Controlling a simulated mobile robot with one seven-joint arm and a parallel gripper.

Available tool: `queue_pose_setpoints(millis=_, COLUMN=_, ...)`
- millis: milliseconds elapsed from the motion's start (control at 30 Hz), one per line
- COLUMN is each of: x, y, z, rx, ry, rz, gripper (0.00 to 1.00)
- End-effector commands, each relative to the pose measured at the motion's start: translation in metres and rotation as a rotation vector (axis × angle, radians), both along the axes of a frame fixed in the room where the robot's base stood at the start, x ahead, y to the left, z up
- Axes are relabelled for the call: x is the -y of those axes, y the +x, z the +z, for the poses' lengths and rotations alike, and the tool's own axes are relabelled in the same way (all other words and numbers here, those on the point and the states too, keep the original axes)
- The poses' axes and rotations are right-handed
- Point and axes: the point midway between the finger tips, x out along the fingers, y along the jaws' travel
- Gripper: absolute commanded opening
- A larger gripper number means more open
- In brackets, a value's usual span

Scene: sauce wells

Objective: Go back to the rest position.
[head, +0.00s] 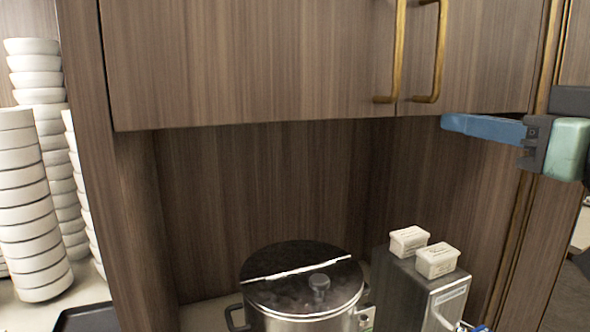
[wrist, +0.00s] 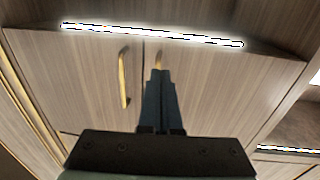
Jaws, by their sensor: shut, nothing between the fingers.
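My gripper (head: 447,122) is at the right of the head view, its blue fingers pointing left, just below the bottom edge of the upper cabinet (head: 250,60). In the wrist view the fingers of my gripper (wrist: 158,74) are together and hold nothing. The other brass handle (wrist: 123,78) shows clear to the left. Both cabinet doors are shut.
A steel pot (head: 310,312) with a dark, partly clear lid stands below the cabinet. Right of it, a steel dispenser (head: 425,285) carries two small white tubs (head: 437,260). Stacks of white bowls (head: 30,215) stand at the left beside a dark tray (head: 88,320).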

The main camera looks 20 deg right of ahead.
Motion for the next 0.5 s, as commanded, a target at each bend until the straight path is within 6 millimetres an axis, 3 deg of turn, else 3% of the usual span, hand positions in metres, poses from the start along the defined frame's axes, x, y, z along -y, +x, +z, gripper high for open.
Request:
queue_pose_setpoints(millis=133, x=-0.008, y=0.007, z=0.0, rx=0.015, ry=0.0, rz=0.005, gripper=0.0)
queue_pose_setpoints(millis=233, x=-0.03, y=0.024, z=0.001, rx=0.072, ry=0.0, rz=0.007, gripper=0.0)
queue_pose_setpoints(millis=400, x=-0.102, y=0.052, z=0.009, rx=0.261, ry=-0.003, rz=0.005, gripper=0.0)
queue_pose_setpoints(millis=500, x=-0.15, y=0.051, z=0.017, rx=0.391, ry=-0.005, rz=0.004, gripper=0.0)
